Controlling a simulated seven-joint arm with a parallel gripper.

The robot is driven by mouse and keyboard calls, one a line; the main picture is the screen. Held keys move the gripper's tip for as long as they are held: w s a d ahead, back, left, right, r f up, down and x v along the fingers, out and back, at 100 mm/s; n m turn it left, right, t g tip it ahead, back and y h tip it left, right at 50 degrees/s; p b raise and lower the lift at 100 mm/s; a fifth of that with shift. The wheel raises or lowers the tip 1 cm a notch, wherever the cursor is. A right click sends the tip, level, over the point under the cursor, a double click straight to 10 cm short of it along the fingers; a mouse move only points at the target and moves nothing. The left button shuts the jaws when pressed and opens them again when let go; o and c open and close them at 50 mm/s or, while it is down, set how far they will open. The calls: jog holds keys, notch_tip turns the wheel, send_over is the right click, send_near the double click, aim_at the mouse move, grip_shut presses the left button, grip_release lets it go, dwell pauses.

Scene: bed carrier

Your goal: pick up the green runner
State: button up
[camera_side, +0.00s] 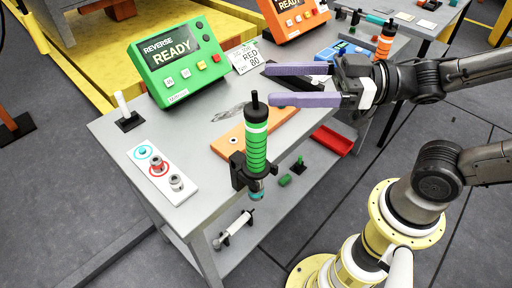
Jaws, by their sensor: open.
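The green runner (256,145) is an upright cylinder with green bands, a black tip on top and a bluish lower end. It stands in a black holder (238,172) at the near edge of the grey table. My gripper (271,85) comes in from the right with its two purple fingers spread apart, pointing left. The gap between them is empty. The fingertips appear just above and to the right of the runner's black top, apart from the green body; their exact depth relative to it is hard to tell.
A green "REVERSE READY" box (178,55) and an orange box (293,14) stand at the table's back. An orange plate (222,142) lies behind the runner. A white strip with fittings (178,199) lies left. An orange runner (385,42) stands behind my gripper.

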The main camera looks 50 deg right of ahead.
send_near(256, 149)
jog(key=w+a, duration=0.1)
jog(key=w, duration=0.2)
jog(key=w+a+f, duration=0.1)
jog(key=w, duration=0.1)
jog(key=shift+w+a, duration=0.1)
jog(key=shift+a, duration=0.2)
jog(key=shift+x, duration=3.75)
grip_shut()
jog(key=shift+f, duration=0.1)
jog(key=shift+r, duration=0.2)
